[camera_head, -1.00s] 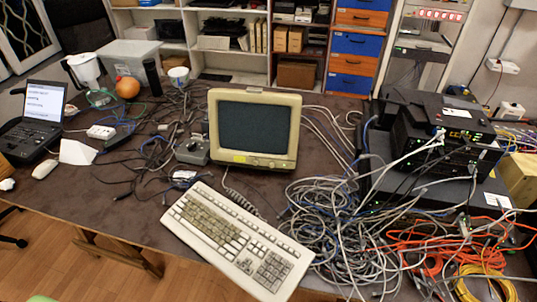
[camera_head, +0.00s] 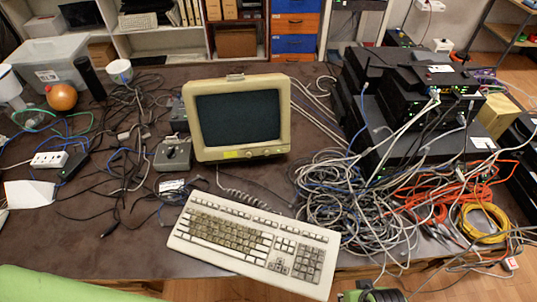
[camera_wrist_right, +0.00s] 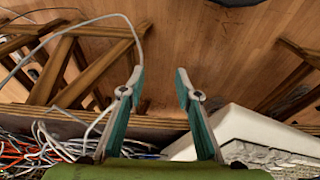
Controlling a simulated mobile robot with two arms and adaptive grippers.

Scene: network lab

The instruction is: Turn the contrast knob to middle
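The beige CRT monitor (camera_head: 240,118) stands upright in the middle of the table, its dark screen facing me. Small controls (camera_head: 265,151) show on its lower front bezel, right of a yellow label. They are too small to tell which is the contrast knob or how it is set. My right gripper (camera_wrist_right: 158,78) is open and empty in the right wrist view, over the table's front edge. In the head view only a green and dark part of my right arm shows at the bottom. My left gripper is out of view; a green part of my left arm fills the bottom left corner.
A beige keyboard (camera_head: 252,243) lies before the monitor; its corner also shows in the right wrist view (camera_wrist_right: 255,125). Tangled cables (camera_head: 345,200) and stacked black network devices (camera_head: 410,115) crowd the right. A grey switch box (camera_head: 173,155) stands left of the monitor.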

